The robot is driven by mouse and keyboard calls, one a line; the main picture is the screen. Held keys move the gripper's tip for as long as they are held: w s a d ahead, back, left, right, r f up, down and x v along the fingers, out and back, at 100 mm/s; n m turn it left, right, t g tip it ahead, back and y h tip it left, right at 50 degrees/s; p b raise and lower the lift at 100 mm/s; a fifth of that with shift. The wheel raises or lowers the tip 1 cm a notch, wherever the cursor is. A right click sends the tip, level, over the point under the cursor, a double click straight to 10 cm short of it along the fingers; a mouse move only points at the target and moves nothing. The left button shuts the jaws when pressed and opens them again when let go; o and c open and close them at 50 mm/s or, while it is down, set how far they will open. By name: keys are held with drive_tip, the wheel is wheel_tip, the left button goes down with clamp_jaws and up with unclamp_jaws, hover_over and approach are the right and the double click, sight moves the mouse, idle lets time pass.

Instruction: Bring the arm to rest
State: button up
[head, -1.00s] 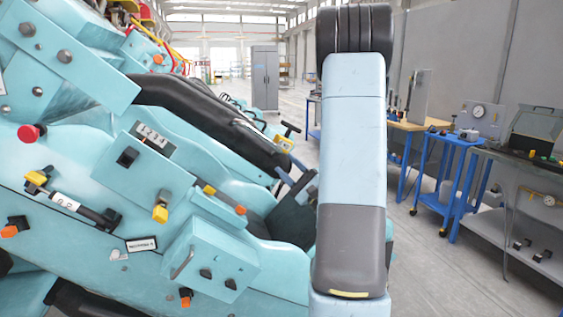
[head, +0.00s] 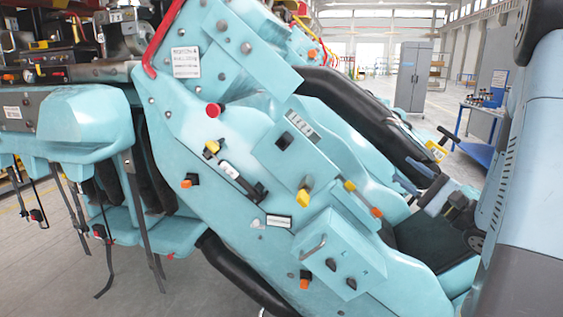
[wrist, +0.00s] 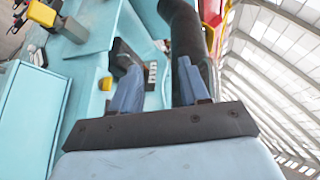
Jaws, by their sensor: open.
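My gripper (head: 413,177) is at the right side of the turquoise coaster car (head: 235,130), close to its black padded bar (head: 350,100). In the wrist view, my gripper (wrist: 158,68) shows two blue fingers spread apart with nothing held between them. The black bar (wrist: 186,40) and the car's turquoise panels lie beyond the fingers; I cannot tell whether they touch. My arm's large pale-blue and grey link fills the right edge of the head view and hides what is behind it.
The car's side carries a red knob (head: 213,110), a control box (head: 335,262) and several small switches. More seats with hanging straps (head: 70,210) are at left. A grey cabinet (head: 413,77) and a blue cart (head: 475,140) stand behind. Open floor shows at lower left.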

drive_tip(key=s+a+n+g, duration=0.4)
drive_tip(key=s+a+g, duration=0.15)
drive_tip(key=a, duration=0.25)
drive_tip(key=s+a+n+g, duration=0.3)
drive_tip(key=s+a+g, duration=0.1)
drive_tip(key=a+g, duration=0.3)
drive_tip(key=s+a+f+n+g+h, duration=0.25)
drive_tip(key=s+n+g+h, duration=0.2)
drive_tip(key=s, duration=0.25)
drive_tip(key=s+d+r+n+t+h, duration=0.3)
drive_tip(key=d+t+h, duration=0.2)
drive_tip(key=h, duration=0.5)
drive_tip(key=d, duration=0.2)
drive_tip(key=shift+s+d+r+t, duration=0.15)
drive_tip(key=shift+d+r+t, duration=0.15)
drive_tip(key=shift+d+r, duration=0.1)
drive_tip(key=shift+s, duration=0.1)
